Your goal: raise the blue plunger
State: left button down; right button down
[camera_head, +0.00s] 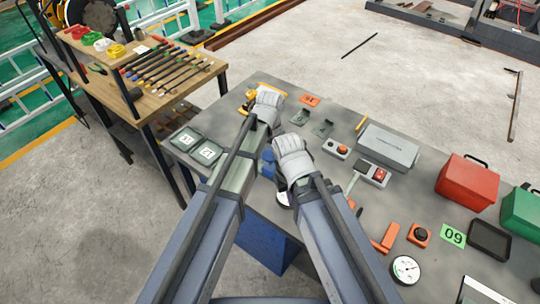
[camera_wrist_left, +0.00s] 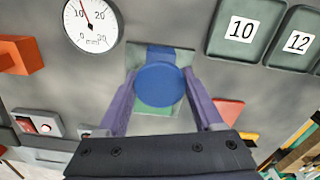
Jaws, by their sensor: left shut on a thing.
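The blue plunger (camera_wrist_left: 160,84) shows in the left wrist view as a round blue cap on a grey-green square base (camera_wrist_left: 146,106) on the table. My left gripper (camera_wrist_left: 160,78) has one finger on each side of it and is shut on it. In the head view my left gripper (camera_head: 267,156) is low over the table, partly hidden by my right arm, and a bit of blue shows there. My right arm's pale wrist is just to the right; its fingers are hidden. I cannot tell how far the plunger stands above its base.
A dial gauge (camera_wrist_left: 90,22) and numbered plates (camera_wrist_left: 241,29) flank the plunger. Button boxes (camera_head: 336,149), a grey case (camera_head: 388,147), a red box (camera_head: 467,183) and a green box (camera_head: 521,212) stand to the right. A wooden tool bench (camera_head: 150,100) is at the left.

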pick_arm(q)
notch_tip(320, 180, up, 2)
jog(key=shift+r+p, duration=0.2)
jog(key=shift+p, duration=0.8)
jog(key=shift+w+f, duration=0.1)
jog(key=shift+f, duration=0.05)
jog(key=shift+c, duration=0.2)
grip_release()
notch_tip(320, 180, up, 8)
jog(key=p, duration=0.7)
jog(key=shift+p, duration=0.35)
jog(key=shift+f, duration=0.1)
